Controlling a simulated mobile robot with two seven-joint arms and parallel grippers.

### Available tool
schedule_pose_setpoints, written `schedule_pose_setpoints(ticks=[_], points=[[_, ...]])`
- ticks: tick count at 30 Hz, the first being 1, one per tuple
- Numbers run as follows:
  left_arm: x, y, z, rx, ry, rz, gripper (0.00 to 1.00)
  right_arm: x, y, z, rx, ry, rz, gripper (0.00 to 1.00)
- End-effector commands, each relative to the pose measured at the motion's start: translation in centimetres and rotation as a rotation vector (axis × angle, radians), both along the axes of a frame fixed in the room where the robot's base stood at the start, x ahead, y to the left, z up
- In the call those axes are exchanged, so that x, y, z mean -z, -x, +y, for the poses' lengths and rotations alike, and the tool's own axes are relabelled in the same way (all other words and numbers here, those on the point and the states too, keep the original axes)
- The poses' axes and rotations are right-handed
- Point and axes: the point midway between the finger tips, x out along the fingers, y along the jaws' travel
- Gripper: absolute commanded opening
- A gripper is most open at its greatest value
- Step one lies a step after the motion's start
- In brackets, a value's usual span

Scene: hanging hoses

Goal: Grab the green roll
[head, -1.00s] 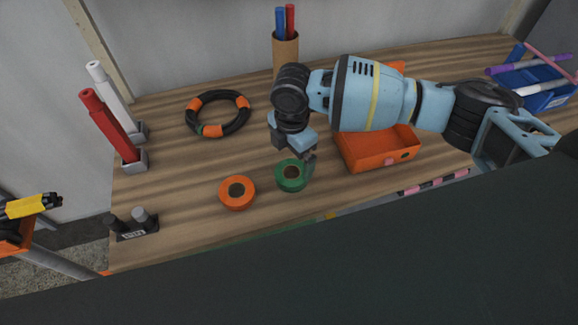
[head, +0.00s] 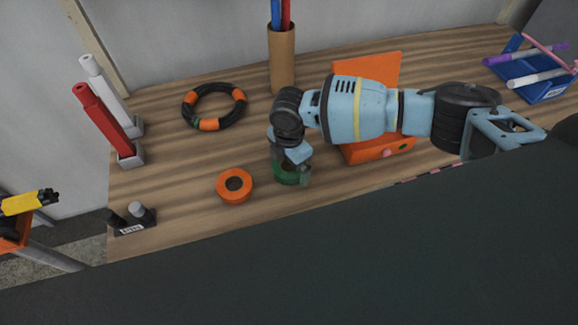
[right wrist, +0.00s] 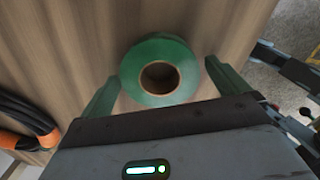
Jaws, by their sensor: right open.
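The green roll (head: 285,176) lies flat on the wooden table, partly covered by my right gripper (head: 290,172) in the head view. In the right wrist view the green roll (right wrist: 160,70) shows its brown core, and the two fingers of my right gripper (right wrist: 160,85) stand apart on either side of it. The gripper is open, and I cannot tell whether the fingers touch the roll. My left gripper is not in view.
An orange roll (head: 234,185) lies just left of the green one. A black and orange hose ring (head: 214,106) lies further back. An orange box (head: 372,152) stands to the right behind my arm. A brown cylinder (head: 282,60) holds blue and red sticks at the back.

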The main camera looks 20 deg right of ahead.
Motion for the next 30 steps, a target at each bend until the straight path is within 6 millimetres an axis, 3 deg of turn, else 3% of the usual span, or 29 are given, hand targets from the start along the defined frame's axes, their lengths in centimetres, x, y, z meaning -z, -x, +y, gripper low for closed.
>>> schedule_pose_setpoints(ticks=[5, 16, 25, 30], points=[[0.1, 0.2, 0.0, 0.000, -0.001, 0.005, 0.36, 0.0, 0.0, 0.0, 0.000, 0.000, -0.001, 1.00], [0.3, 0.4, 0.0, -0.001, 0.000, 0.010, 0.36, 0.0, 0.0, 0.0, 0.001, 0.000, -0.001, 0.52], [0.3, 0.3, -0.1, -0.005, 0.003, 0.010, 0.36, -0.3, -0.1, 0.0, 0.001, -0.001, -0.002, 0.52], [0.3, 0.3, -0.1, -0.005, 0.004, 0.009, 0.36, -1.4, -0.1, 0.0, 0.001, -0.001, -0.003, 0.52]])
